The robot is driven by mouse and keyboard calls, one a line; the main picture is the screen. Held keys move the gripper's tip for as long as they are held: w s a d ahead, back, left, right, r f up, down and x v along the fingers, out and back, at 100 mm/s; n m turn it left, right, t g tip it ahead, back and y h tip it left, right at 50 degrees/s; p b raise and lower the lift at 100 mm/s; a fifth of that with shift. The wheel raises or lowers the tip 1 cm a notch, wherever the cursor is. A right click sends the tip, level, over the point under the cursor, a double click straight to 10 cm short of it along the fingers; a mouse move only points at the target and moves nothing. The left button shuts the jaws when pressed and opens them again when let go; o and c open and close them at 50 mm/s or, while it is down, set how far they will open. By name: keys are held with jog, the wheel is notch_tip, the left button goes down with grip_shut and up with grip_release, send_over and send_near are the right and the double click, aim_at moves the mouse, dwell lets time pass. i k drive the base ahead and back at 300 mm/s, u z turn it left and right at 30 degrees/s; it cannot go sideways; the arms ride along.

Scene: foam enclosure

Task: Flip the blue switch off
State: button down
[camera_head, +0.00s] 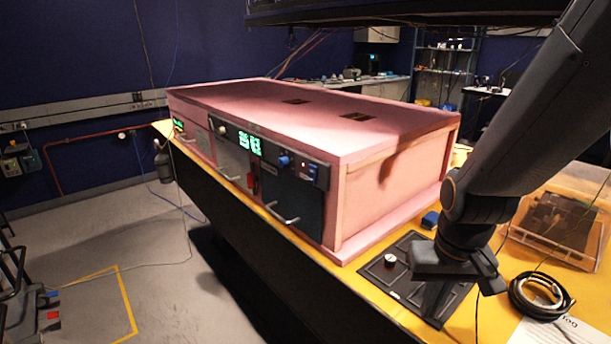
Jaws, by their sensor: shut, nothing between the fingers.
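The pink foam enclosure (392,190) stands on the yellow table, with a dark control panel along its front. A small blue knob-like part (285,161), which looks like the blue switch, sits on that panel right of a green lit display (249,144). Its on or off position is too small to tell. My gripper (437,302) points down above the black mat at the right, apart from the enclosure and well away from the panel. It is shut and empty, and its fingertips are dark against the mat.
A coiled black cable (540,296) and a clear case (556,228) are at the right. Handles (282,216) and a red part (252,183) are on the enclosure's front. The floor at the left is mostly clear.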

aim_at(312, 173)
jog(key=z, duration=2.4)
jog(key=k, duration=0.55)
jog(key=u, duration=2.15)
